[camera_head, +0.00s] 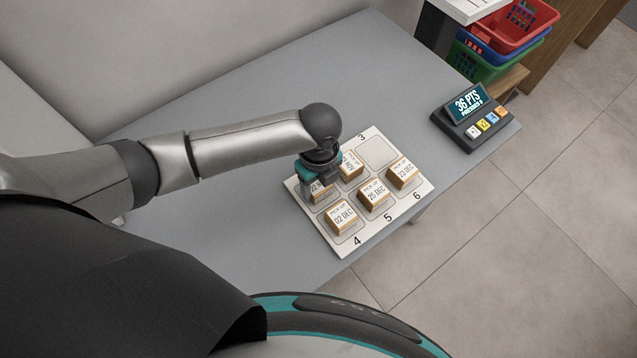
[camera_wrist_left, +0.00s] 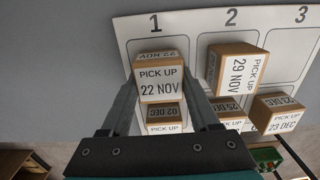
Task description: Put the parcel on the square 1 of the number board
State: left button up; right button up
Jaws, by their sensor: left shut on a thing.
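The parcel (camera_head: 320,193) is a small brown box with a white "PICK UP 22 NOV" label. My left gripper (camera_head: 314,188) is shut on it, and the arm partly hides it in the head view. In the left wrist view, the parcel (camera_wrist_left: 160,84) sits between the two fingers, below the numeral 1. The white number board (camera_head: 376,150) lies on the grey counter. The parcel is at square 1; I cannot tell whether it rests on the board or is just above it. My right gripper is out of view.
Other parcels occupy squares 2 (camera_head: 351,166), 4 (camera_head: 341,217), 5 (camera_head: 374,195) and 6 (camera_head: 402,173). Square 3 is bare. A points display with coloured buttons (camera_head: 472,115) stands at the counter's right end. Stacked baskets (camera_head: 510,30) are behind it. The counter behind the board is clear.

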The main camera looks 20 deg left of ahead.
aim_at(318, 185)
pick_arm(q)
jog(key=shift+f, duration=0.1)
jog(key=o, duration=1.4)
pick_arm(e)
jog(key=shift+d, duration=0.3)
pick_arm(q)
jog(key=shift+o, duration=0.2)
notch_tip(318, 185, up, 12)
jog(key=p, duration=0.2)
jog(key=shift+p, duration=0.35)
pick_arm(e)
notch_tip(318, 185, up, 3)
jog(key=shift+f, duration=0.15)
